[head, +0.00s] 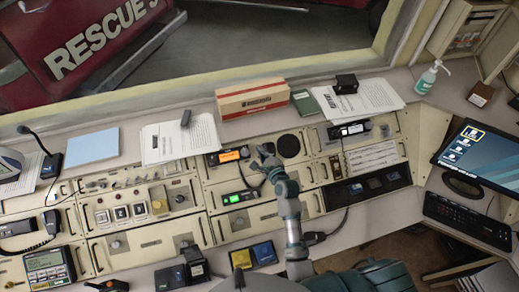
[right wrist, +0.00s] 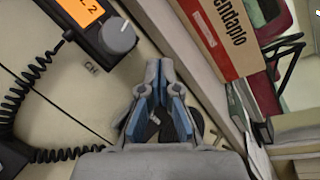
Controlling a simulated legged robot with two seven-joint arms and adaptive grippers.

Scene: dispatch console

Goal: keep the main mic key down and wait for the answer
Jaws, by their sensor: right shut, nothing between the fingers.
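My right gripper (head: 264,158) is shut and empty over the upper middle of the console. It is just right of a radio with an orange display (head: 229,155) and left of a round black speaker (head: 288,146). In the right wrist view its fingertips (right wrist: 160,68) are together, beside the radio's grey knob (right wrist: 118,37); whether they touch anything below is unclear. A black gooseneck desk microphone (head: 51,163) stands at the far left, away from this gripper. No key marked as the main mic key can be read. I see no left gripper.
A red and cream box (head: 252,99) and papers (head: 180,140) lie on the ledge behind. A second radio with a green display (head: 238,197) sits below the orange one. A coiled black cord (right wrist: 38,80) runs left of the gripper. A monitor (head: 482,158) stands at right.

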